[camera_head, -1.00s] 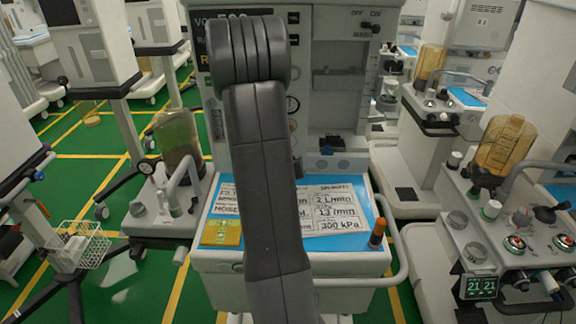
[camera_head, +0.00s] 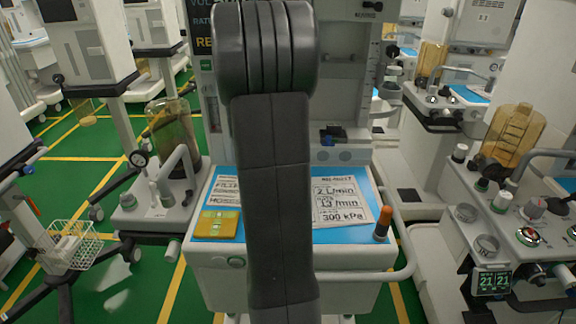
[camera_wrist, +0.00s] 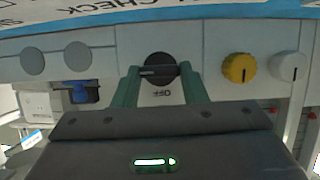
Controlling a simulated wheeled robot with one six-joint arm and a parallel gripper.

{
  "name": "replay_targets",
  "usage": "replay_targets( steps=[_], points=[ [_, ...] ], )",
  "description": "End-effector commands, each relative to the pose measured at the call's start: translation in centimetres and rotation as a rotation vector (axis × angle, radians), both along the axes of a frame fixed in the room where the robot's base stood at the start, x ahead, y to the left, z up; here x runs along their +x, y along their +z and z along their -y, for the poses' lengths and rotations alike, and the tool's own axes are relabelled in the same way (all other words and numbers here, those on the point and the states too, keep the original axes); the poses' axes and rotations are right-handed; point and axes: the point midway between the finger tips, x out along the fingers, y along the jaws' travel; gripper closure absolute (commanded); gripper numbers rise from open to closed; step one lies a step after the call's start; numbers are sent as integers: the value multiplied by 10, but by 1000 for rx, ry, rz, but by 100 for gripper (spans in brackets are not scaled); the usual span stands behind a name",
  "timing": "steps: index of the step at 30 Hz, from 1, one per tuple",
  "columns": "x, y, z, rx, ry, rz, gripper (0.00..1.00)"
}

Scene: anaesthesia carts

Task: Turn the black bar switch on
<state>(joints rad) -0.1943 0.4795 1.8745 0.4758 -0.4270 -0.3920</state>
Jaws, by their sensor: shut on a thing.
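The black bar switch (camera_wrist: 160,70) is a round black knob with a raised bar, seen in the wrist view on a pale grey panel. Its bar lies roughly level in the picture, with a white mark toward the left. The upside-down word OFF is printed below it. My gripper (camera_wrist: 160,77) has its two green fingers on either side of the knob, shut on it. The fingertips overlap the knob's sides. In the head view my dark arm link covers the middle of the cart, and the gripper does not show.
A yellow knob (camera_wrist: 239,68) and a white knob (camera_wrist: 289,67) sit right of the switch. The cart's blue worktop (camera_head: 222,181) holds printed sheets (camera_head: 341,205), a yellow pad (camera_head: 217,225) and an orange-topped bottle (camera_head: 383,222). Another cart with an amber bottle (camera_head: 513,137) stands at right.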

Motion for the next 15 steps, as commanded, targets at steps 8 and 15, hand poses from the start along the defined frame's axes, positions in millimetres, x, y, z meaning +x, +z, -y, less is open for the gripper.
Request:
replay_targets(
  steps=[8, 15],
  points=[
    [-1, 0, 1, 48, -2, -2, 85],
    [-1, 0, 1, 48, -2, -2, 85]
  ],
)
